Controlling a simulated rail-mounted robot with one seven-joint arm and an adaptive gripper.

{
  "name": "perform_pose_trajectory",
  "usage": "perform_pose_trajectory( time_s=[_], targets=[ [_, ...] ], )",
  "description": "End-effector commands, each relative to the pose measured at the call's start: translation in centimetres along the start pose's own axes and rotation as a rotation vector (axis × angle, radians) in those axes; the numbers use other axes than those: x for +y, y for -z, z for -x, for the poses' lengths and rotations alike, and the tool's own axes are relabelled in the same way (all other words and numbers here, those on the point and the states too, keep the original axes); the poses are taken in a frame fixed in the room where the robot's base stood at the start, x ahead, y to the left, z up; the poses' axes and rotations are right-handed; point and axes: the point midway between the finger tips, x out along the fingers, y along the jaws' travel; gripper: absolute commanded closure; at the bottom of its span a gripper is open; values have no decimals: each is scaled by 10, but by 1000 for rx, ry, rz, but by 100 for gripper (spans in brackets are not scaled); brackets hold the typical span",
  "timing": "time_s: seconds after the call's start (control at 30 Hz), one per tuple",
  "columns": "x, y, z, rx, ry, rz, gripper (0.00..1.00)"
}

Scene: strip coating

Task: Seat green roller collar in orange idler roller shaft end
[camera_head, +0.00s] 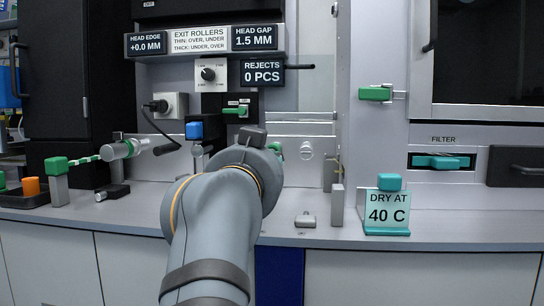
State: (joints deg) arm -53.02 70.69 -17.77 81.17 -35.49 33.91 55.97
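An orange cylindrical piece (31,186) stands at the far left, in a dark tray (62,200); it may be the orange idler roller. A small green piece (2,181) shows beside it, cut by the picture's left edge; I cannot tell whether it is the collar. Another bit of green (276,147) shows just right of my arm's far end, mostly hidden by the arm. I cannot make out a shaft end. My arm reaches forward over the counter in the middle, and its far links hide my gripper and whatever is in front of it.
A green-capped post (59,183) with a striped bar stands at the left. A small metal block (305,220), an upright grey block (337,205) and a "DRY AT 40 C" sign (387,212) are right of my arm. The counter (460,228) is clear at the right.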

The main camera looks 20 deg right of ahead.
Motion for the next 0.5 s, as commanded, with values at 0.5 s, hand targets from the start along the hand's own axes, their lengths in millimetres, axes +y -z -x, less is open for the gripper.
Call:
perform_pose_trajectory(
  time_s=[0.5],
  targets=[
    [0,-1,-37,0,-1,-9,100]
  ],
)
